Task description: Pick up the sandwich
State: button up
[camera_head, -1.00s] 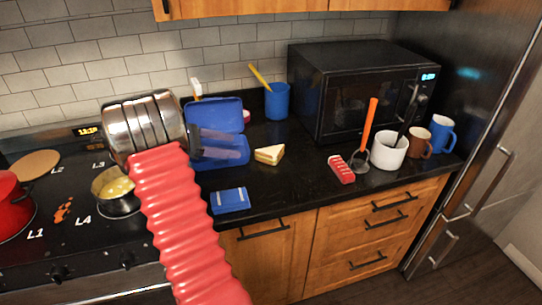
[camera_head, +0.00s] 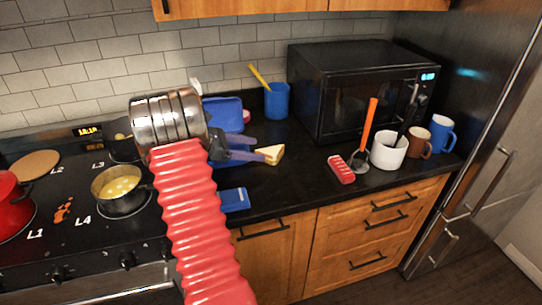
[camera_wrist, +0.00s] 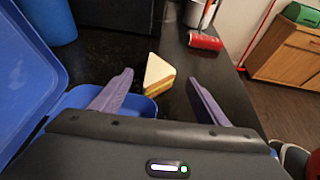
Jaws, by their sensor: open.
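The sandwich (camera_head: 273,153) is a triangular wedge with pale bread and a yellow filling, lying on the black counter. In the wrist view the sandwich (camera_wrist: 158,75) lies ahead of my gripper, between the lines of its two fingers. My gripper (camera_head: 259,151) has purple fingers that reach right, toward the sandwich. In the wrist view my gripper (camera_wrist: 158,88) is open with nothing held. In the head view the fingertips are close to the sandwich's left side; whether they touch it I cannot tell.
An open blue lunchbox (camera_head: 222,113) stands behind my gripper, partly hidden. A blue box (camera_head: 235,199) lies at the counter's front edge. A red item (camera_head: 341,169), white mug (camera_head: 388,151) and black microwave (camera_head: 355,90) are to the right. Pots stand on the stove at left.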

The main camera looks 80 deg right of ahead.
aim_at(270, 152)
jog(key=shift+s, duration=0.1)
jog(key=shift+x, duration=2.55)
jog(key=shift+a+f, duration=0.1)
jog(key=shift+a, duration=0.05)
jog(key=shift+c, duration=0.3)
jog(key=c, duration=0.6)
